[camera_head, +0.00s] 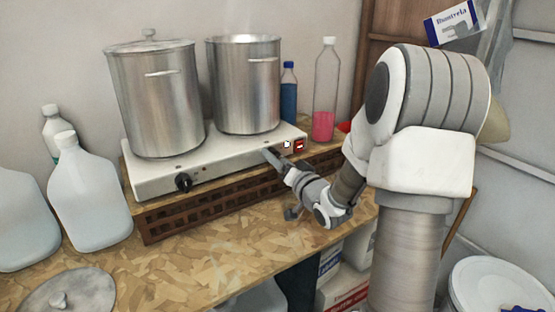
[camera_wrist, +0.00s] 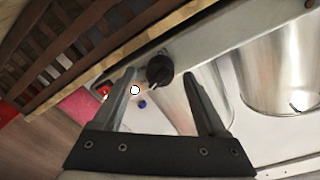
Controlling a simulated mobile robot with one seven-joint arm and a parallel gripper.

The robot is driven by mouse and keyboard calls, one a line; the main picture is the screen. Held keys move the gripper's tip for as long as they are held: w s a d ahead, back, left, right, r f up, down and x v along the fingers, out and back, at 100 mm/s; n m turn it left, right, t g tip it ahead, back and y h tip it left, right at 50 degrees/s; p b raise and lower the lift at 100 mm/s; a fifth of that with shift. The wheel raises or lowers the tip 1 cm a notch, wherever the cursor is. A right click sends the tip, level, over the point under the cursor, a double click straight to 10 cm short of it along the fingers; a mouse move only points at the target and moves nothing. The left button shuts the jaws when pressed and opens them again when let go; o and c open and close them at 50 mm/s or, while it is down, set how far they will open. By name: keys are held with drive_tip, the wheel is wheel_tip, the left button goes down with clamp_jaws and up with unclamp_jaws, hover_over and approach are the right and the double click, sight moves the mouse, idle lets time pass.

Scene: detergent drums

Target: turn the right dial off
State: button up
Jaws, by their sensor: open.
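A white two-burner hot plate (camera_head: 150,180) stands on a brown slatted crate, with a black left dial (camera_head: 183,183) on its front. The right dial (camera_wrist: 160,70) is a black knob in the wrist view, near the red switch; in the head view my gripper hides it. My gripper (camera_head: 268,153) reaches the right part of the hot plate's front. In the wrist view my gripper (camera_wrist: 160,76) is open, with one fingertip on each side of the right dial. I cannot tell whether either finger touches it.
Two steel pots (camera_head: 158,100) (camera_head: 243,90) stand on the hot plate. A red switch (camera_head: 299,146) is at its right end. A blue bottle (camera_head: 288,95) and a pink-liquid bottle (camera_head: 324,100) stand behind. White jugs (camera_head: 88,195) are at left. The wooden tabletop (camera_head: 190,245) in front is mostly clear.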

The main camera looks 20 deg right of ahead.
clamp_jaws()
drive_tip(key=shift+f+n+b, duration=0.1)
drive_tip(key=shift+n+b, duration=0.2)
drive_tip(key=shift+b, duration=0.2)
drive_tip(key=n+b, duration=0.7)
drive_tip(key=b, duration=0.1)
drive_tip(key=n+y+b, duration=0.1)
drive_tip(key=n+b, duration=0.5)
drive_tip(key=b, duration=0.2)
drive_tip(key=shift+n+t, duration=0.3)
drive_tip(key=shift+n, duration=0.1)
